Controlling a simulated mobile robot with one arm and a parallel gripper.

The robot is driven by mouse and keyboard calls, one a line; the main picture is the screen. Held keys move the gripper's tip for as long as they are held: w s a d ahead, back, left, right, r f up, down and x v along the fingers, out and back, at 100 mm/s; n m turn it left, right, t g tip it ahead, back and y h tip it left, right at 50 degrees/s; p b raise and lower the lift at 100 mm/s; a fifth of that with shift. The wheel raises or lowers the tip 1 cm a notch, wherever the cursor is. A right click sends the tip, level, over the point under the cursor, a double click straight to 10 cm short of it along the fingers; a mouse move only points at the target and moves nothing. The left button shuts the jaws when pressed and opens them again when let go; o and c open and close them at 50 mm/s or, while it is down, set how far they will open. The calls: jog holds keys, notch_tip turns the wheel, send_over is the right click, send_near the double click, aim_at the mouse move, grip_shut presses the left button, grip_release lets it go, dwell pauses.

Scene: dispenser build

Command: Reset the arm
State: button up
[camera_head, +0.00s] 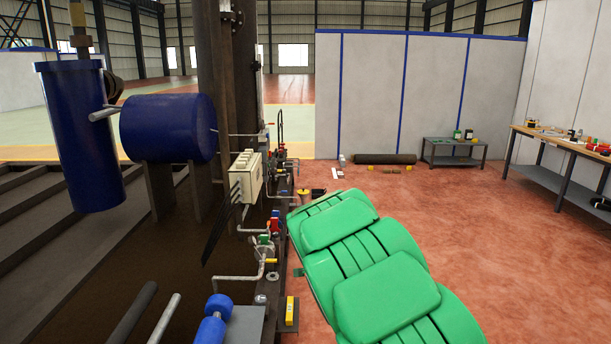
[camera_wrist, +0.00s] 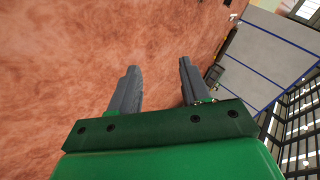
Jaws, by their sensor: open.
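My gripper (camera_wrist: 158,80) shows in the wrist view with its two grey fingers apart and nothing between them. It hangs over bare reddish floor, with the grey wall panels tilted at the right of that view. In the head view my green arm (camera_head: 385,297) reaches up from the bottom right of centre, and the gripper's fingers cannot be made out there.
Left of my arm stands a dark skid with pipes, valves, a grey junction box (camera_head: 246,176) and blue tanks (camera_head: 168,128). A workbench (camera_head: 560,142) with small items stands at the right, a low table (camera_head: 453,151) at the back. Red floor (camera_head: 500,240) between is clear.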

jog(key=s+d+r+n+g, duration=0.2)
jog(key=s+r, duration=0.2)
jog(key=s, duration=0.5)
jog(key=s+d+r+n+g, duration=0.15)
jog(key=s+r, duration=0.25)
jog(key=s, duration=0.4)
jog(key=s+d+r+n+g, duration=0.1)
jog(key=s+r+n+g, duration=0.15)
jog(key=s, duration=0.65)
jog(key=s+d+r+n+g, duration=0.1)
jog(key=s+n, duration=0.1)
jog(key=s, duration=0.8)
jog(key=s+d+r+n+g, duration=0.1)
jog(key=s+n+g, duration=0.1)
jog(key=s, duration=0.9)
jog(key=s+d+r+n+g+y, duration=0.1)
jog(key=s+n, duration=0.3)
jog(key=s, duration=0.7)
jog(key=shift+r+g, duration=0.3)
jog(key=shift+g, duration=0.2)
